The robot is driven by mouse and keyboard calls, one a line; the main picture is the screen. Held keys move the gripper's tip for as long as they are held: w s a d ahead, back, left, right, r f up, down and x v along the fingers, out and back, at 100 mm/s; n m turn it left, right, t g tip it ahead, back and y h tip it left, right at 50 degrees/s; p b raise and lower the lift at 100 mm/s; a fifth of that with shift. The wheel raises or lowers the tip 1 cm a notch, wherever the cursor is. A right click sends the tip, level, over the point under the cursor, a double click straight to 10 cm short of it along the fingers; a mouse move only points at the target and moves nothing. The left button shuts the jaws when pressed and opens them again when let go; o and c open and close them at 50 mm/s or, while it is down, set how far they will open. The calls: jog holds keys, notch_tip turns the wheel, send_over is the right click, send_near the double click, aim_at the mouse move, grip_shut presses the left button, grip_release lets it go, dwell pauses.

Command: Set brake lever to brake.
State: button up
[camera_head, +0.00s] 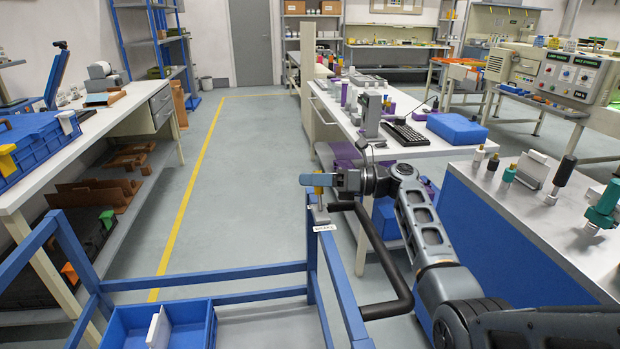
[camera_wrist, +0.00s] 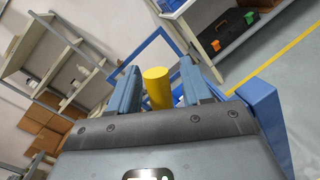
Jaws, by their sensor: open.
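The brake lever (camera_head: 319,191) has a yellow grip and stands upright on a small metal base at the corner of the blue cart frame. A white label plate (camera_head: 324,227) sits below it; its lettering is too small to read surely. My gripper (camera_head: 312,180) is at the height of the lever's top. In the wrist view my gripper (camera_wrist: 160,66) is open, with its two blue fingers on either side of the yellow lever end (camera_wrist: 157,88). A gap shows between the lever and each finger. The lever's lower part is hidden in the wrist view.
The cart's black handle (camera_head: 384,255) curves just below my arm. A blue bin (camera_head: 192,318) sits at the cart's left. The grey floor (camera_head: 235,185) with a yellow line is clear.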

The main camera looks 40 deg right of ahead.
jog(key=shift+w+a, duration=0.2)
grip_shut()
dwell(0.4)
